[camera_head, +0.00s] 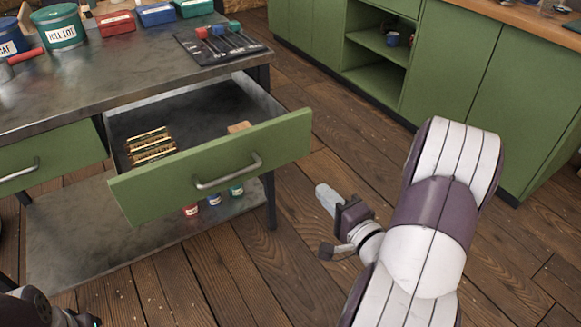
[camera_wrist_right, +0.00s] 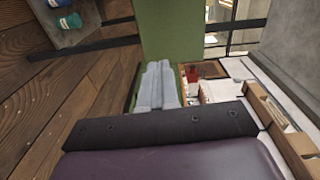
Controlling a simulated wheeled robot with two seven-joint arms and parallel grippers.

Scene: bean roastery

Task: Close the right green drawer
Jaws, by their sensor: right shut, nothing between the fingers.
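The right green drawer (camera_head: 215,168) is pulled well out of the metal table in the head view, with its bar handle (camera_head: 228,172) on the front. Inside lie a stack of gold-and-dark packets (camera_head: 150,146) and a small tan piece (camera_head: 239,127). My right gripper (camera_head: 325,197) is shut and empty, to the right of the drawer front and apart from it, above the wooden floor. In the right wrist view its pale fingers (camera_wrist_right: 157,85) lie together, overlapping a green panel (camera_wrist_right: 170,30) that looks like the drawer front. My left gripper's fingers do not show.
A left green drawer (camera_head: 50,158) looks shut. The tabletop (camera_head: 120,75) carries labelled tins, coloured boxes and a dark mat of tools (camera_head: 220,44). Jars (camera_head: 214,199) stand on the lower shelf. Green cabinets (camera_head: 455,70) line the back right. Floor between is clear.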

